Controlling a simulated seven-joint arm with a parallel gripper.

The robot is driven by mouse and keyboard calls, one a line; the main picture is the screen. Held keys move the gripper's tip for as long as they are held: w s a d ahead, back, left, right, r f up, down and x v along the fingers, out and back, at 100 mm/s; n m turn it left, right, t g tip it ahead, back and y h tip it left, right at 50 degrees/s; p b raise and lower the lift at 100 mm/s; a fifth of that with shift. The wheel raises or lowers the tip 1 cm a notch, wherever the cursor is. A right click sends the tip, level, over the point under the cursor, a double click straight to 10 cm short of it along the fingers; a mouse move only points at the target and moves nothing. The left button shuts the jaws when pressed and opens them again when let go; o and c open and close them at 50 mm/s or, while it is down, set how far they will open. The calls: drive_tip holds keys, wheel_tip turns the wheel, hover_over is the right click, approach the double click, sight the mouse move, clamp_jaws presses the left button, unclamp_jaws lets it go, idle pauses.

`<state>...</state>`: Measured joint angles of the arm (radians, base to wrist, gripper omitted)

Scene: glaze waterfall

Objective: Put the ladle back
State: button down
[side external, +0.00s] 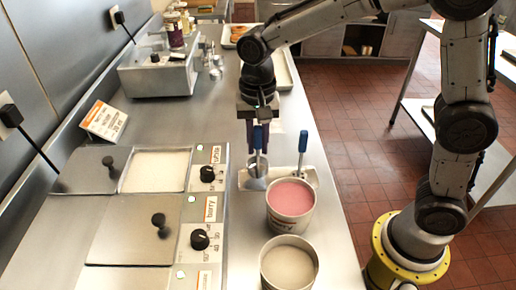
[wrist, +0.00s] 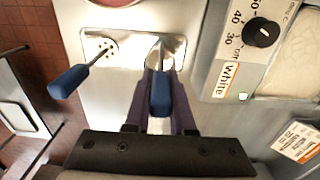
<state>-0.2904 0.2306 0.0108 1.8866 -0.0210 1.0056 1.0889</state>
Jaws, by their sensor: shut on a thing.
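My gripper (side external: 258,146) is shut on the blue handle of a ladle (side external: 257,136), which hangs roughly upright below it. In the wrist view the handle (wrist: 160,96) sits between the two dark fingers. The ladle's metal lower end is over the left part of a pale ladle rest (side external: 312,178); I cannot tell whether it touches. A second blue-handled ladle (side external: 302,143) stands in the right part of the rest, and its handle leans left in the wrist view (wrist: 70,80).
A pink-filled tub (side external: 291,197) and a cream-filled tub (side external: 288,262) stand in front of the rest. To the left are an open white well (side external: 157,169) and the lidded berry well (side external: 135,228), with dials.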

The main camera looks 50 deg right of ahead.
drive_tip(key=shift+f, duration=0.9)
drive_tip(key=shift+f, duration=0.2)
drive_tip(key=c, duration=0.8)
unclamp_jaws()
drive_tip(key=shift+o, duration=0.2)
drive_tip(key=shift+r, duration=0.15)
wheel_tip(320, 180, up, 11)
drive_tip(key=shift+a+f, duration=0.1)
drive_tip(key=shift+s+r, duration=0.2)
drive_tip(key=shift+r, duration=0.55)
